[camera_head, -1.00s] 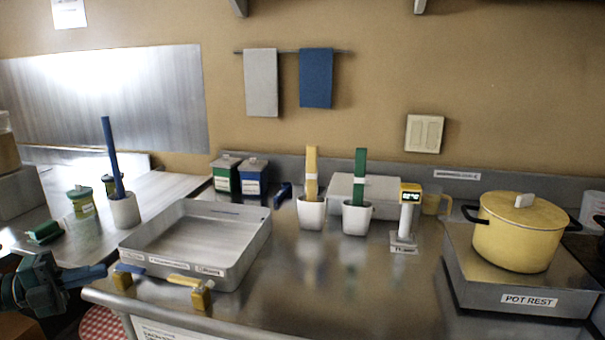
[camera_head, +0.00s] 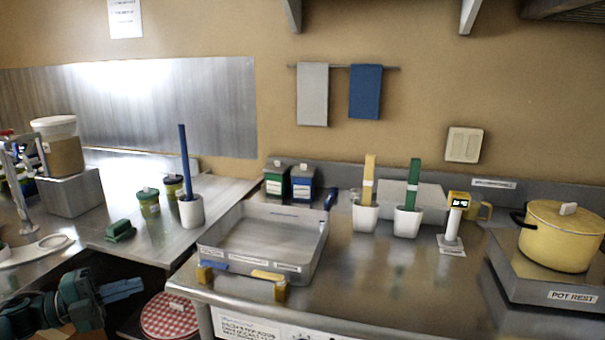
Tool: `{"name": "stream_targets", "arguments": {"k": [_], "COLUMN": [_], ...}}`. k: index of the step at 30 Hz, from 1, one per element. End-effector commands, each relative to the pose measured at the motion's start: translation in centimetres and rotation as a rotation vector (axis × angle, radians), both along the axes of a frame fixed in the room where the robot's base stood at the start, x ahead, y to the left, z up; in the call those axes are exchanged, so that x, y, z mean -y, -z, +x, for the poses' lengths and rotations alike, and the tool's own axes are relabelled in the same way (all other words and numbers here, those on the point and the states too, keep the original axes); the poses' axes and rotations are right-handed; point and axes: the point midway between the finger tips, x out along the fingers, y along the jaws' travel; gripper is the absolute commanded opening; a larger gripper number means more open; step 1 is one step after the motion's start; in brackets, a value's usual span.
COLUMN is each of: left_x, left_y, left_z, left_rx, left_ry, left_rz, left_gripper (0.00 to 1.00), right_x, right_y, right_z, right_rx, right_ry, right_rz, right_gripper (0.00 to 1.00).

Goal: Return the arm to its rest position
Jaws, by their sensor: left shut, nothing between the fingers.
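My left gripper (camera_head: 122,290) is at the lower left, in front of the counters and over the gap between them. It is shut and empty, with its fingers pointing right. It is apart from the metal tray (camera_head: 318,262), which stands on the front left of the right-hand counter. My right gripper is not in view.
A red checked round item (camera_head: 168,315) lies low in the gap. The counter (camera_head: 370,290) is clear right of the tray. White pots (camera_head: 365,218), a yellow pot (camera_head: 558,240) and a green block (camera_head: 120,231) stand around.

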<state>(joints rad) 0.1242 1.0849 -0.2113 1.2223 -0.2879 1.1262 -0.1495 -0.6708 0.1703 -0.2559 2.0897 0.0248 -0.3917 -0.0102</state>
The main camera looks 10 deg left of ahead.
Motion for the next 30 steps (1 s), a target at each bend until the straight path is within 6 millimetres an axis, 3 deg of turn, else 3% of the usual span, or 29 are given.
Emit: {"name": "stream_targets", "arguments": {"k": [1,5,8,12,15,18,22,26,30], "left_x": [2.2,7.3,12.0,18.7,22.8,25.8,28.2,29.1,29.2], "left_y": [2.0,7.0,11.1,16.3,18.7,20.1,20.6,20.8,20.8], "left_z": [0.0,-0.4,-1.9,-6.0,-9.9,-13.5,-16.8,-18.3,-18.3], "left_rx": [-0.042,-0.175,-0.326,-0.612,-0.834,-1.031,-1.206,-1.287,-1.289], "left_ry": [-0.026,-0.133,-0.243,-0.446,-0.592,-0.713,-0.816,-0.861,-0.862], "left_rz": [-0.063,-0.223,-0.375,-0.603,-0.746,-0.851,-0.931,-0.961,-0.961], "left_gripper": [0.00,0.00,0.00,0.00,0.00,0.00,0.00,0.00,0.00], "right_x": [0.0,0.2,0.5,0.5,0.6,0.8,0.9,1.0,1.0], "right_y": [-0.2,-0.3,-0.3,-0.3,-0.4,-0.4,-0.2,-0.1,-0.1], "right_z": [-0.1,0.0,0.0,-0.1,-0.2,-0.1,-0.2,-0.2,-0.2], "right_rx": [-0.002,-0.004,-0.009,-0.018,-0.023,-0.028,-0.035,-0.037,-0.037], "right_ry": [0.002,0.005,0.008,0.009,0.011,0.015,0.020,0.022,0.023], "right_rz": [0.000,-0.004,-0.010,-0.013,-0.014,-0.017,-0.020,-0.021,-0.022], "right_gripper": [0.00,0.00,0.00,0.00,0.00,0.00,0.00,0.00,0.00]}}
